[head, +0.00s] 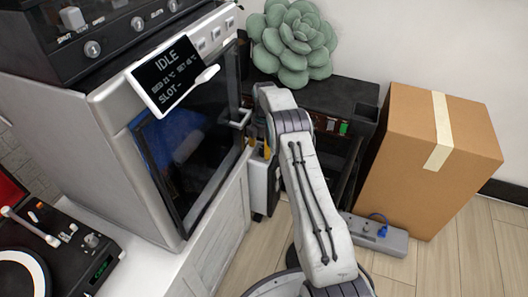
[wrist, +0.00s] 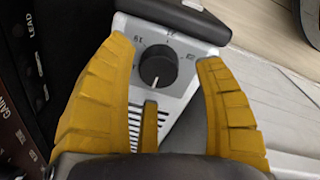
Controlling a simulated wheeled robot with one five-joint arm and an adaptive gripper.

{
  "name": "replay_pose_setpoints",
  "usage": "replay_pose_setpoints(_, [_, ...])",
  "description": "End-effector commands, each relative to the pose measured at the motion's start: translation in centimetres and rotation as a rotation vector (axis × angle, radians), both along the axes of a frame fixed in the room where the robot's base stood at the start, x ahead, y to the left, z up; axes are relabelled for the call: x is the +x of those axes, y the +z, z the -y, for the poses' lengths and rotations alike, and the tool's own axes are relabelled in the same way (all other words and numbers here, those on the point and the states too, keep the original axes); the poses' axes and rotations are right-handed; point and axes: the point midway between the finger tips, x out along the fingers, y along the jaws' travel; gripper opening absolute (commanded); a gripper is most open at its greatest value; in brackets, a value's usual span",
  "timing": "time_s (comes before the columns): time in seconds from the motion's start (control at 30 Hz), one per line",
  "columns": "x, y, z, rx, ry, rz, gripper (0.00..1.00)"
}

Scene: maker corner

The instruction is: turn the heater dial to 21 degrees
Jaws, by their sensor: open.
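The heater dial (wrist: 156,66) is a round dark knob on a pale grey panel (wrist: 190,35) in the wrist view. Printed marks surround it; one at its upper left looks like 19, and the others are too small to read surely. A small light line shows on the knob's lower part. My gripper (wrist: 166,52) is open, with a yellow finger on each side of the dial; I cannot tell whether either touches it. In the head view, the white heater (head: 262,187) is partly hidden behind my arm, and its dial is not visible.
A white cabinet with a dark glass door (head: 195,160) stands left of my arm. A cardboard box (head: 425,160) and a grey power strip (head: 375,235) are to the right. A dark shelf unit (head: 330,95) with a green plant (head: 293,42) is behind. Wooden floor is clear at lower right.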

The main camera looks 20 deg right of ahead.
Motion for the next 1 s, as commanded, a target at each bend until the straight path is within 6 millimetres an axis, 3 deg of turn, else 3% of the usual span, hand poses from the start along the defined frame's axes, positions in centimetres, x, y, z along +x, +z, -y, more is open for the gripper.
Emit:
replay_pose_setpoints(0.13, [0.08, -1.47, 0.01, 0.000, 0.000, 0.000, 0.64])
replay_pose_setpoints(0.47, [0.10, -1.60, 0.02, 0.000, 0.000, 0.000, 0.65])
replay_pose_setpoints(1.0, [0.08, -1.61, -0.01, 0.000, 0.000, -0.001, 0.17])
